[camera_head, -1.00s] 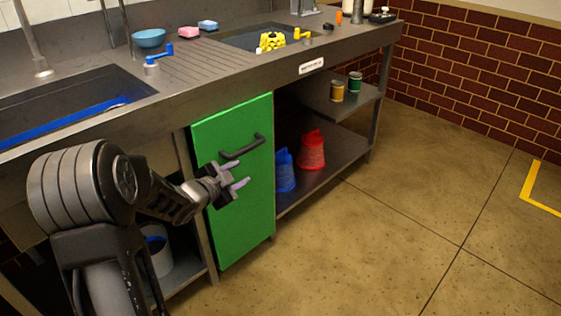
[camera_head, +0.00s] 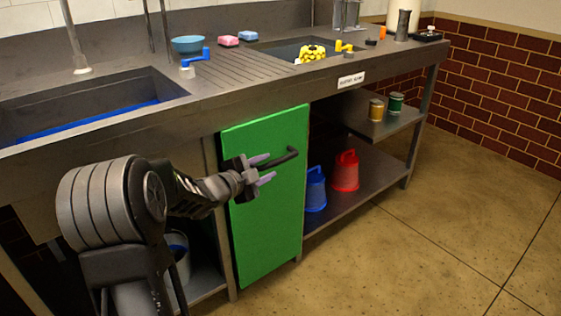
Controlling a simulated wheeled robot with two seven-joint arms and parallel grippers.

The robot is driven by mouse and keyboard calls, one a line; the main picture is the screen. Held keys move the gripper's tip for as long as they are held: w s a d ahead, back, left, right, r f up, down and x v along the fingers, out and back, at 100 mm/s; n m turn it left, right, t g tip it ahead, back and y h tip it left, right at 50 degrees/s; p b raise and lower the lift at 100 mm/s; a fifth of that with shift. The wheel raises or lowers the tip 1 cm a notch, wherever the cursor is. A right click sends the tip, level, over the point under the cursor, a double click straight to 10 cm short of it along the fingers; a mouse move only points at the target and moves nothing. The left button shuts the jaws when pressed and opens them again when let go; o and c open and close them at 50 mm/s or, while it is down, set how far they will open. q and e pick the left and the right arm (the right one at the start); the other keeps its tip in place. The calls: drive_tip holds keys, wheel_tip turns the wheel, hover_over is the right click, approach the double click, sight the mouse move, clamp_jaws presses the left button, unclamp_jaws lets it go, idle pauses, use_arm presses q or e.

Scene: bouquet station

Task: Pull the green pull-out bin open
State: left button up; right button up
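The green pull-out bin (camera_head: 270,225) stands under the grey counter with its green front panel facing me. It looks flush with the counter frame. A dark bar handle (camera_head: 284,158) is fixed across the upper part of the panel. My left gripper (camera_head: 268,168) is in front of the panel with its two pale fingers spread apart and pointing right. The fingers overlap the left end of the handle in the picture; I cannot tell whether they touch it. My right gripper is not in view.
The counter has a sink (camera_head: 80,105) at left. Cans (camera_head: 376,110) stand on the shelf above. The floor (camera_head: 400,260) in front is clear.

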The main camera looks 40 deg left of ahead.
sight(276, 162)
use_arm(q)
drive_tip(key=b+x, duration=0.1)
drive_tip(key=x, duration=0.6)
drive_tip(key=shift+d+f+b, duration=0.1)
drive_tip(key=shift+f+b, duration=0.05)
drive_tip(key=shift+b, duration=0.25)
drive_tip(key=shift+w, duration=0.25)
drive_tip(key=shift+c, duration=0.5)
clamp_jaws()
